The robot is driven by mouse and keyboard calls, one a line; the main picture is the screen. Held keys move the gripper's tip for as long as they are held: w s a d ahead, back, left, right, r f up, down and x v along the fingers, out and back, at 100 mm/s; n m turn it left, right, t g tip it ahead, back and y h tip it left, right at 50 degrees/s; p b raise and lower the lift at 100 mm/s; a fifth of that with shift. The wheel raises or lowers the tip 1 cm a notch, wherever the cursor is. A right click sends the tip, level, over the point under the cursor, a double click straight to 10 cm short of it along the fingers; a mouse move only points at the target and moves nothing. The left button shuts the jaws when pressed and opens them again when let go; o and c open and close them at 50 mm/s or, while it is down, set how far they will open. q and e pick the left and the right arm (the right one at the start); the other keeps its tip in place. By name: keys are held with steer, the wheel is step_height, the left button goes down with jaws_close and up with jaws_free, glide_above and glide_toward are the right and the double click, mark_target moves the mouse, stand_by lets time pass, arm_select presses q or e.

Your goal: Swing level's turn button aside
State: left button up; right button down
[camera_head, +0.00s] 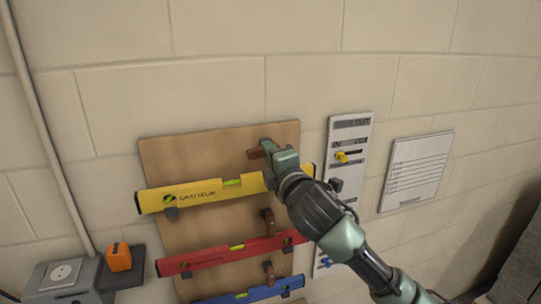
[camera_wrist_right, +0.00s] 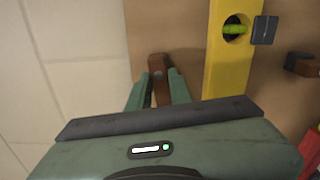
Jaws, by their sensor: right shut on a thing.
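The yellow level (camera_head: 205,192) lies across the wooden board, resting on dark supports. Its brown turn button (camera_head: 256,153) is above the level's upper edge near the right end. In the right wrist view the button (camera_wrist_right: 158,66) runs roughly parallel to the yellow level (camera_wrist_right: 228,65), with a strip of bare board between them. My right gripper (camera_head: 272,153) is shut on the button; in the wrist view its fingers (camera_wrist_right: 158,88) stand on both sides of it. The button's lower end is hidden by the gripper. My left gripper is not in view.
A red level (camera_head: 215,257) and a blue level (camera_head: 250,294) hang below, with upright brown buttons (camera_head: 268,222). Right of the wooden board (camera_head: 190,150) are a panel with a yellow knob (camera_head: 341,157) and a white sheet (camera_head: 415,172). An orange box (camera_head: 118,257) sits lower left.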

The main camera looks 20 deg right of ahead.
steer(key=shift+m, duration=0.5)
steer(key=shift+r, duration=0.1)
steer(key=c, duration=1.3)
jaws_free()
steer(key=shift+w, duration=0.1)
